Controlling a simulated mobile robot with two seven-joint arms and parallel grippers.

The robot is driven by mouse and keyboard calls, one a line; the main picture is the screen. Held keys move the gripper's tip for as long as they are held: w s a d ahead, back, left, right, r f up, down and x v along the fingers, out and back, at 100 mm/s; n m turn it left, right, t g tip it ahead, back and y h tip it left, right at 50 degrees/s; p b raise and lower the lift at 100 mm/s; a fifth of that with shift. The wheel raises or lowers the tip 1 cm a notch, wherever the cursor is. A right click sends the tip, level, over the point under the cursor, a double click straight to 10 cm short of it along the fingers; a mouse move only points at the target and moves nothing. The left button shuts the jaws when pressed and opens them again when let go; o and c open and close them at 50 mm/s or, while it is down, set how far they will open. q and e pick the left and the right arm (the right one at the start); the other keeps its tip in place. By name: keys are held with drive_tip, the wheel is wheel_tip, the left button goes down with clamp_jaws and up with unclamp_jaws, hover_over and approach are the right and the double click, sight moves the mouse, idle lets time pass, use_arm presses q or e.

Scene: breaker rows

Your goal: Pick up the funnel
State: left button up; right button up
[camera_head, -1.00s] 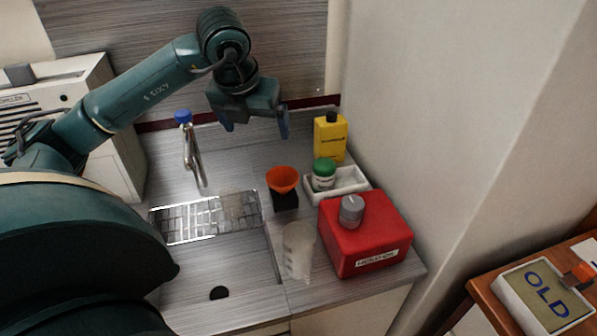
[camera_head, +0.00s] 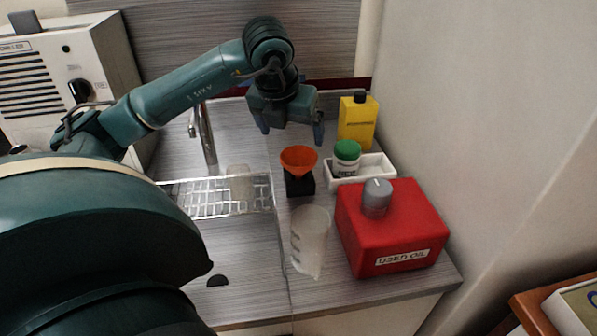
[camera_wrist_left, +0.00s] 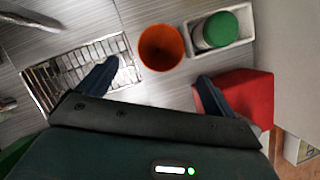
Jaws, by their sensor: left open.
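The orange funnel (camera_head: 299,159) sits upright in a small black stand (camera_head: 299,184) on the counter. It also shows in the left wrist view (camera_wrist_left: 161,47), its open mouth facing the camera, beyond the fingertips and between their lines. My left gripper (camera_head: 291,135) is open and empty, pointing down, above and behind the funnel in the head view and apart from it. Its two fingers show spread in the left wrist view (camera_wrist_left: 153,80). My right gripper is in neither view.
A white tray (camera_head: 380,171) holds a green-lidded jar (camera_head: 346,158), with a yellow bottle (camera_head: 357,120) behind. A red used-oil can (camera_head: 400,235) and translucent beaker (camera_head: 310,240) stand in front. A metal rack (camera_head: 210,202), cup (camera_head: 240,182) and tap (camera_head: 207,140) are left.

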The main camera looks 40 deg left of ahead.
sight(299, 161)
use_arm(q)
drive_tip(key=p+x, duration=0.1)
drive_tip(key=x, duration=1.1)
drive_tip(key=shift+c, duration=0.4)
drive_tip(key=shift+r, duration=0.1)
drive_tip(key=c, duration=1)
